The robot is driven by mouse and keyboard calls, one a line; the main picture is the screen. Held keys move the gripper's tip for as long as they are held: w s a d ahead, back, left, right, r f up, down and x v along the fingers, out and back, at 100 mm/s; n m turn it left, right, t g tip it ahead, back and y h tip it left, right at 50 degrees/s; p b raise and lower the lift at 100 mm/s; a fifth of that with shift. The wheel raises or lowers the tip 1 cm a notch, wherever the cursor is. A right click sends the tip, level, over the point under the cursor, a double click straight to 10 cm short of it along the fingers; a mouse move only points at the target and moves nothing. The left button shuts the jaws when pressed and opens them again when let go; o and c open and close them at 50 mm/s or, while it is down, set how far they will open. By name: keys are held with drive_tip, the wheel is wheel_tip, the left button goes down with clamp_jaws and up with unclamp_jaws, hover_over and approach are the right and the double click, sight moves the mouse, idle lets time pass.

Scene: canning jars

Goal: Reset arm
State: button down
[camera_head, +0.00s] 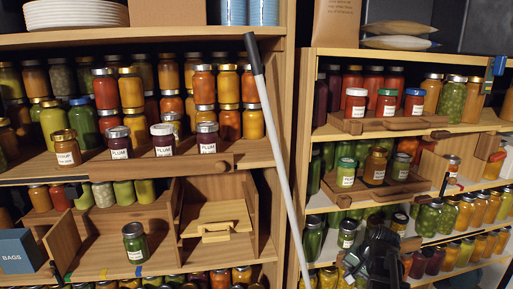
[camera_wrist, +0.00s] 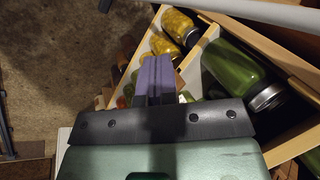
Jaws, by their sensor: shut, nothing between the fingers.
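My gripper (camera_wrist: 154,68) shows in the wrist view as purple-grey fingers pressed together, with nothing between them. It points at a wooden shelf edge with jars just beyond. In the head view my dark arm end (camera_head: 378,258) is at the lower right, in front of the right shelf unit; its fingertips cannot be made out there. In the wrist view a large green jar (camera_wrist: 235,65) lies to the right of the fingers, and yellow jars (camera_wrist: 179,25) are above them, apart from the fingers.
A grey pole (camera_head: 277,150) leans between the left shelf unit (camera_head: 290,40) and the right one. A jar of green contents (camera_head: 135,245) stands alone on the lower left shelf. Labelled plum jars (camera_head: 162,140) stand at a shelf front. Bare carpet (camera_wrist: 60,50) shows at left.

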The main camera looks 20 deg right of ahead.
drive_tip(key=s+a+n+g+h+p, duration=0.3)
drive_tip(key=a+n, duration=0.7)
drive_tip(key=a, duration=1.8)
wheel_tip(320, 180, up, 18)
drive_tip(key=p, duration=1.6)
drive_tip(key=shift+d+r+g+p, duration=0.2)
drive_tip(key=shift+d+g+p, duration=0.1)
drive_tip(key=shift+p, duration=0.05)
drive_tip(key=c, duration=1.8)
unclamp_jaws()
drive_tip(key=shift+c, duration=0.2)
